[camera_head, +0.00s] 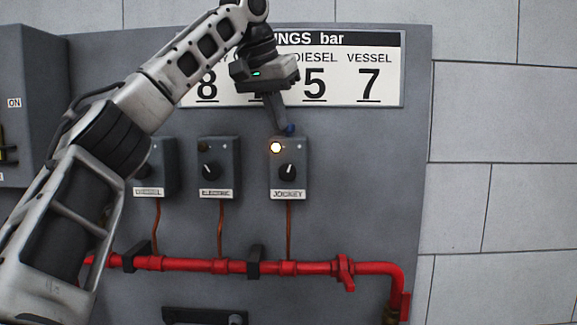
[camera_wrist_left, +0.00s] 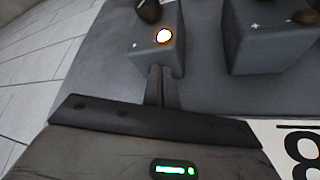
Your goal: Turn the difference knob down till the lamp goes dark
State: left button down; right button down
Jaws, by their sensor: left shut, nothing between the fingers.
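The jockey box (camera_head: 289,158) hangs at the right of a row of grey switch boxes. Its lamp (camera_head: 275,147) is lit, and it also glows in the left wrist view (camera_wrist_left: 163,36). Below the lamp is a black knob (camera_head: 287,172) with a white pointer mark; it shows in the wrist view (camera_wrist_left: 148,10). My left gripper (camera_head: 289,130) is shut and empty, pointing down at the top edge of this box. In the wrist view its fingers (camera_wrist_left: 157,72) end at the box's top. A small blue bit shows at the fingertips; I cannot tell what it is. No difference label is readable.
The electric box (camera_head: 217,160), lamp dark, stands to the left. The diesel box (camera_head: 165,165) is partly behind my left arm. A settings sign (camera_head: 385,85) is above, partly covered by my arm. A red pipe (camera_head: 190,264) runs below. The wall at right is clear.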

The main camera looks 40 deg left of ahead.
pick_arm(q)
jog(key=shift+w+d+p, duration=0.1)
jog(key=shift+d+p, duration=0.15)
jog(key=shift+p, duration=0.75)
jog(key=shift+d+f, duration=0.1)
jog(key=shift+d, duration=0.05)
dwell(0.6)
jog(key=shift+s, duration=0.3)
notch_tip(320, 180, up, 6)
dwell(1.0)
